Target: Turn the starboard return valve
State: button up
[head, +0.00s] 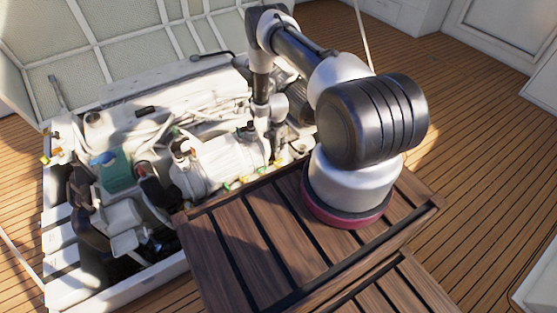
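My arm reaches from the right over the open engine hatch and bends down into it. My gripper (277,150) is at the lower end of the arm, beside the right end of the white engine. It is small and partly lost among the engine parts, so I cannot tell whether its fingers are open or touching anything. Small yellow and green fittings (230,184) sit in a row along the hatch's near right edge, just left of and below the gripper. More small yellow fittings (45,158) show at the far left. I cannot tell which fitting is the starboard return valve.
The white engine (215,160) with hoses fills the hatch. A green part (115,170) and dark machinery (85,205) stand on its left. The raised hatch lid (120,45) stands behind. A slatted wooden platform (245,235) lies in front. Open teak deck (480,150) is at right.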

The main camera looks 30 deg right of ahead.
aim_at(278, 163)
jog(key=f, duration=0.6)
jog(key=s+f, duration=0.1)
jog(key=f, duration=0.2)
jog(key=shift+f, duration=0.4)
grip_shut()
